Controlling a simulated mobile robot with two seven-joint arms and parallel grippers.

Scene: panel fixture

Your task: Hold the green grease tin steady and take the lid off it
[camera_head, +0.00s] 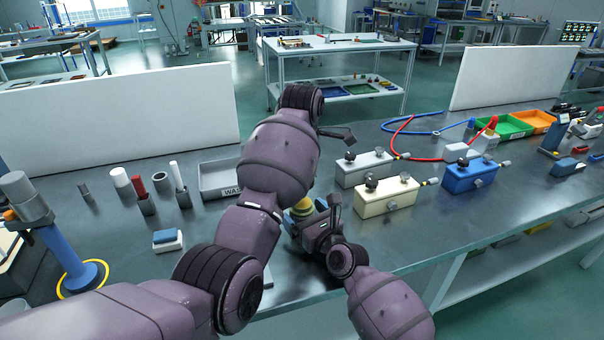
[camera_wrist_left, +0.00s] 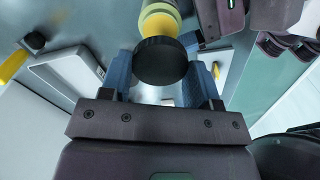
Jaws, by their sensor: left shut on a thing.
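The grease tin (camera_head: 301,210), with yellow and green bands, shows in the head view between my left forearm and my right gripper (camera_head: 310,224). In the left wrist view the tin's banded body (camera_wrist_left: 158,16) lies beyond its black lid (camera_wrist_left: 161,62), which faces the camera. My left gripper (camera_wrist_left: 160,80) has its blue fingers on both sides of the lid and is shut on it; my forearm hides this in the head view. I cannot tell whether lid and tin are apart. My right gripper is beside the tin, its fingertips mostly hidden.
A grey tray (camera_head: 220,181) stands behind my left arm. A cream box (camera_head: 387,197), a grey box (camera_head: 366,168) and a blue box (camera_head: 470,175) stand to the right. Several cylinders and holders (camera_head: 147,204) stand on the left. The bench's front edge is close to my right arm.

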